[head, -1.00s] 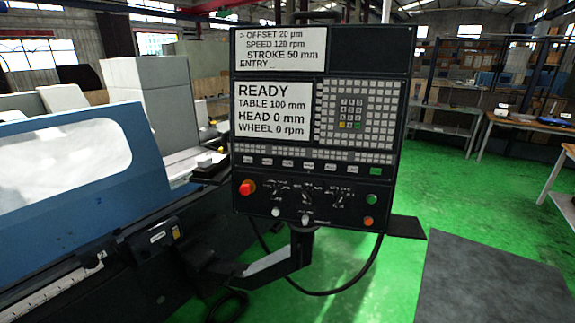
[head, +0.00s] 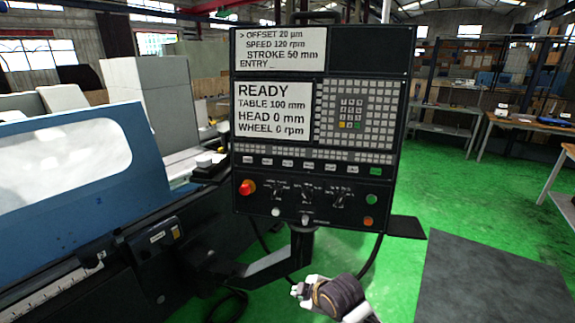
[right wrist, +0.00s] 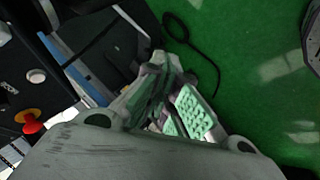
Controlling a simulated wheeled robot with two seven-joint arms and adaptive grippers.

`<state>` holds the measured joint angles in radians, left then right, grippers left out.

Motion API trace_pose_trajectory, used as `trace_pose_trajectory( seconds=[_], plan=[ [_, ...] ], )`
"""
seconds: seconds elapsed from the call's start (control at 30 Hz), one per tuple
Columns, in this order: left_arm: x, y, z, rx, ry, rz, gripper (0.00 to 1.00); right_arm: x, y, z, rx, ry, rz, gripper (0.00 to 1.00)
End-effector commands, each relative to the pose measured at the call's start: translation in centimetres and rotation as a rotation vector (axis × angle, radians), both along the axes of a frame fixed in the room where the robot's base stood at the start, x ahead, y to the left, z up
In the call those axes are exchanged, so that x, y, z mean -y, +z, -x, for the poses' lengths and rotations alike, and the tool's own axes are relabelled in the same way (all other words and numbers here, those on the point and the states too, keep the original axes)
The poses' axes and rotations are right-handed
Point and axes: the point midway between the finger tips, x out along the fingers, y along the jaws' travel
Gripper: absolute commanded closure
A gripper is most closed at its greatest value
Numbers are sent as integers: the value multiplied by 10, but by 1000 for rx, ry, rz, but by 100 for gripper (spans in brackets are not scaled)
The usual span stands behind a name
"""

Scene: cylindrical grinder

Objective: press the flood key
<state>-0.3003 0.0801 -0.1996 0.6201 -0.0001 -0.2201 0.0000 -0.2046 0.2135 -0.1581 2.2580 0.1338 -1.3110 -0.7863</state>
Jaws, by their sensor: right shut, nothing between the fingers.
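The machine's control panel (head: 318,130) stands upright in the middle of the head view. A row of labelled keys (head: 308,166) crosses it below the small button grid; most are pale and the rightmost is green (head: 375,171). The labels are too small to read, so I cannot tell which is the flood key. My right gripper (head: 298,290) is below the panel, near its support arm, well apart from the keys. It is shut and empty, and its fingers show in the right wrist view (right wrist: 163,75). My left gripper is out of view.
A red mushroom button (head: 246,187) sticks out at the panel's lower left; it also shows in the right wrist view (right wrist: 30,124). Rotary knobs (head: 308,194) and green and orange buttons (head: 369,221) lie below the keys. The blue grinder (head: 85,190) stands left. Green floor is open right.

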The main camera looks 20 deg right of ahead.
Motion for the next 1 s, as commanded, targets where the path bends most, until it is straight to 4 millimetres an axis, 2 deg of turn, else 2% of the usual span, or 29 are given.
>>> trace_pose_trajectory(
  seconds=[0.4, 1.0],
  plan=[
    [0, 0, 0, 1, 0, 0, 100, -8, 69, -55, 218, 280, 213, 100],
    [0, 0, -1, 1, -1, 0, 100, -15, 167, -124, 523, 602, 587, 100]
  ],
)
